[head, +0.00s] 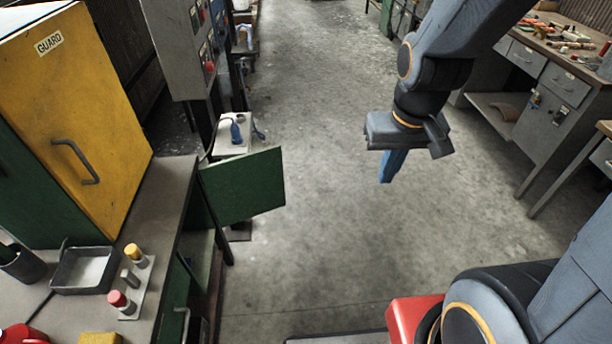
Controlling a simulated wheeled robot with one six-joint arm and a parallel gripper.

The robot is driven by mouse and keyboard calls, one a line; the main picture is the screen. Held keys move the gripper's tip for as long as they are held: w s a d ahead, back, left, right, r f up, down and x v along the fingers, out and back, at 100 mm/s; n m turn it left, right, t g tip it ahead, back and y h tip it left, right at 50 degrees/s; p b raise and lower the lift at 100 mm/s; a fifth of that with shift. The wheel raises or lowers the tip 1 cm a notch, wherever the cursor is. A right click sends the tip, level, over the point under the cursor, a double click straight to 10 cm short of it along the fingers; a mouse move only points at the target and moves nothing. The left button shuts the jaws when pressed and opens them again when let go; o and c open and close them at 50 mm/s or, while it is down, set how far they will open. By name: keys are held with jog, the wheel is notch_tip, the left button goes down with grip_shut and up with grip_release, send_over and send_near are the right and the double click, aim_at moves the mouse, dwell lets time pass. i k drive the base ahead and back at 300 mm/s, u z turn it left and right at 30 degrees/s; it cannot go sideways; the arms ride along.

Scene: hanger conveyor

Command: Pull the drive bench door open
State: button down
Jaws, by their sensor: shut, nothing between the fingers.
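A green door (245,186) stands swung out from the front of the bench (165,205) at the left. Its hinged side is at the bench's far end and its free edge points into the aisle. I see no handle on the face of it that shows. Behind it, the inside of the bench shows in part. My gripper (392,168) hangs in the air over the aisle, to the right of the door and clear of it. Its blue fingers point down, are shut and hold nothing.
A yellow guard (90,110) with a bar handle stands on the bench. A grey control cabinet (185,45) stands behind. Workbenches (545,105) line the right. The concrete floor (330,230) between is clear.

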aim_at(242, 187)
jog(key=k, duration=0.65)
jog(key=z, duration=0.6)
jog(key=i, duration=1.4)
jog(key=u, duration=0.55)
jog(key=i, duration=0.45)
jog(key=u, duration=0.25)
